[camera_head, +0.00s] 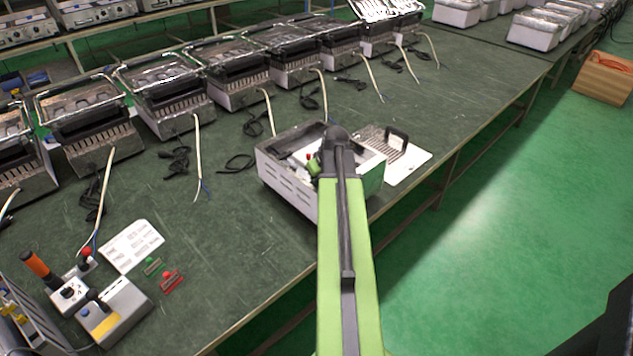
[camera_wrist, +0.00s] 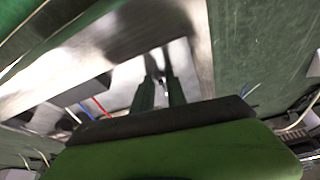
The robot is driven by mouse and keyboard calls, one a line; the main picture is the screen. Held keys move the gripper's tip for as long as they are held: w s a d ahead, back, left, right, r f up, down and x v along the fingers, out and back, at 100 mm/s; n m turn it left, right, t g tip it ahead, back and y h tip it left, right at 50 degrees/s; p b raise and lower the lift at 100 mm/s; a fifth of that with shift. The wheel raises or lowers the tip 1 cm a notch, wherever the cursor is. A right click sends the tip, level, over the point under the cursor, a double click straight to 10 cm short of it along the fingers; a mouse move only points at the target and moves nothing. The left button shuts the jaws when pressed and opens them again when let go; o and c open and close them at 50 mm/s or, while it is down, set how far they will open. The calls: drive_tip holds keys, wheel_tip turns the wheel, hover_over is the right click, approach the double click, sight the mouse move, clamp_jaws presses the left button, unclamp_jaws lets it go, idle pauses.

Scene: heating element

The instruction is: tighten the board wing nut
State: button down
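The open metal housing (camera_head: 283,188) stands on the green bench, with my arm reaching over it from below. In the wrist view, my gripper (camera_wrist: 160,80) points down into the housing, its two dark green fingers a small gap apart. A small grey thing shows in that gap, possibly the wing nut, but it is too small and dark to be sure. I cannot tell whether the fingers touch it. The housing's bright metal wall also shows in the wrist view (camera_wrist: 198,55). In the head view, my arm hides my fingertips and part of the housing's inside.
A white plate with a black handle (camera_head: 405,165) lies right of the housing. Red and blue wires (camera_wrist: 99,106) run left of my fingers. Several grills line the back of the bench. A control box (camera_head: 114,311) and a white card (camera_head: 132,246) are at the lower left.

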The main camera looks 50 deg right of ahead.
drive_tip(key=shift+a+m+h, duration=0.15)
drive_tip(key=shift+m+h, duration=0.15)
drive_tip(key=shift+m, duration=0.5)
drive_tip(key=m+h, duration=0.1)
drive_tip(key=m, duration=0.2)
drive_tip(key=shift+w+a+g, duration=0.1)
drive_tip(key=shift+g, duration=0.3)
drive_tip(key=c, duration=1.3)
unclamp_jaws()
drive_tip(key=shift+c, duration=0.2)
